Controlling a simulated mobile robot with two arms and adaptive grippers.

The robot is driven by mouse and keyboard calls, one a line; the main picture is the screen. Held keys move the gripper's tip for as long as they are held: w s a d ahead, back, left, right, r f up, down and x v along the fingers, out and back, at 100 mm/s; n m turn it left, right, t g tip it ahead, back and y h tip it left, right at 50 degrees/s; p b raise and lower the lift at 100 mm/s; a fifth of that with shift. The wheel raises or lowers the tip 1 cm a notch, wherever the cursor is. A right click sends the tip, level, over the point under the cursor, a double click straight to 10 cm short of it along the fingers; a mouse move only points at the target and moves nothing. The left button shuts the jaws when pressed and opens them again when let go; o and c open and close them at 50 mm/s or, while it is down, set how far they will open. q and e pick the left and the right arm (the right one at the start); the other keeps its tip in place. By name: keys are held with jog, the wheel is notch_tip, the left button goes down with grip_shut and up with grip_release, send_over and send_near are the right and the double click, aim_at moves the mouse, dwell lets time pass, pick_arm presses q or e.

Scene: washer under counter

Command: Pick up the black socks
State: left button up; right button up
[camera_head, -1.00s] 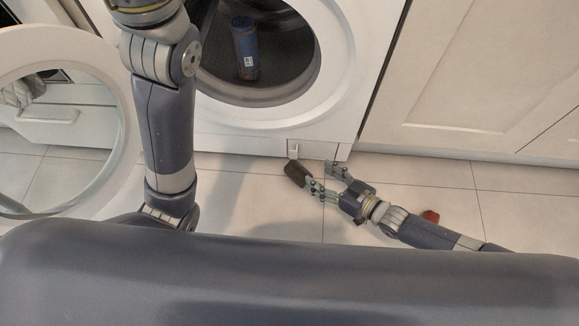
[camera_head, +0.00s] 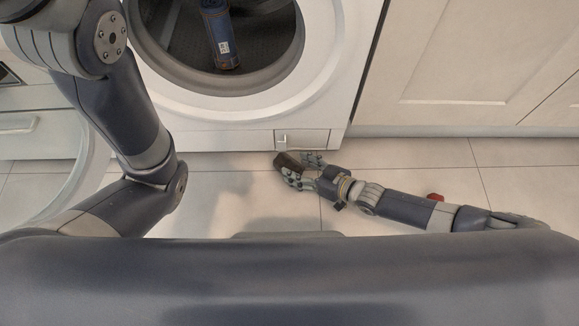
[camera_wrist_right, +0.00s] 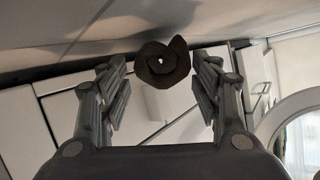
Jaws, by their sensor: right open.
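The black socks (camera_head: 289,162) are a dark brownish-black roll on the tiled floor, just in front of the washer's base. In the right wrist view the roll (camera_wrist_right: 162,64) shows end-on as a spiral between the fingertips. My right gripper (camera_head: 302,170) is open at the roll, with a finger on either side; it also shows in the right wrist view (camera_wrist_right: 162,85). Gaps show between the roll and both fingers there. My left arm enters at the left, and its gripper is out of view.
The washer (camera_head: 352,50) stands open with a blue rolled item (camera_head: 219,36) in its drum. Its round door (camera_head: 40,200) hangs open at the left, partly behind my left arm. White cabinets (camera_head: 460,60) line the right.

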aim_at(283, 159)
jog(key=shift+b+x, duration=0.6)
jog(key=shift+x, duration=0.8)
jog(key=shift+r, duration=0.1)
jog(key=c, duration=0.7)
